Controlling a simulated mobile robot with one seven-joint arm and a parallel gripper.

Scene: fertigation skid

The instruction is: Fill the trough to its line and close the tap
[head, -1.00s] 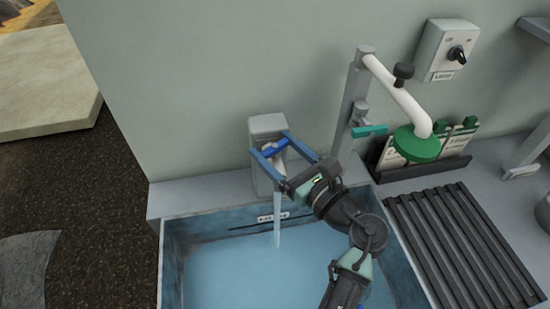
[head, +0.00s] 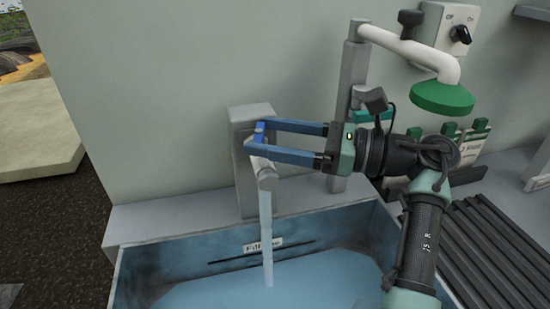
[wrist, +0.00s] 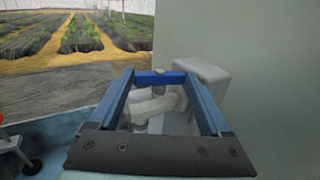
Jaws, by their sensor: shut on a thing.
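The tap (head: 263,174) sticks out from a grey block on the wall, and water (head: 266,235) runs from its spout into the trough (head: 140,262). The tap's blue handle (head: 258,130) is between the tips of my gripper (head: 254,143), which reaches in from the right and is shut on it. In the wrist view the blue handle (wrist: 160,78) spans between the two fingertips. A dark line (head: 240,257) runs along the trough's back wall under a small white label (head: 263,244). The water surface (head: 220,293) lies below that line.
A white pipe with a green shower head (head: 442,98) hangs on a grey post (head: 350,105) behind my arm. A switch box (head: 449,30) is on the wall. A dark ribbed rack (head: 495,245) lies right of the trough. The wall left of the tap is clear.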

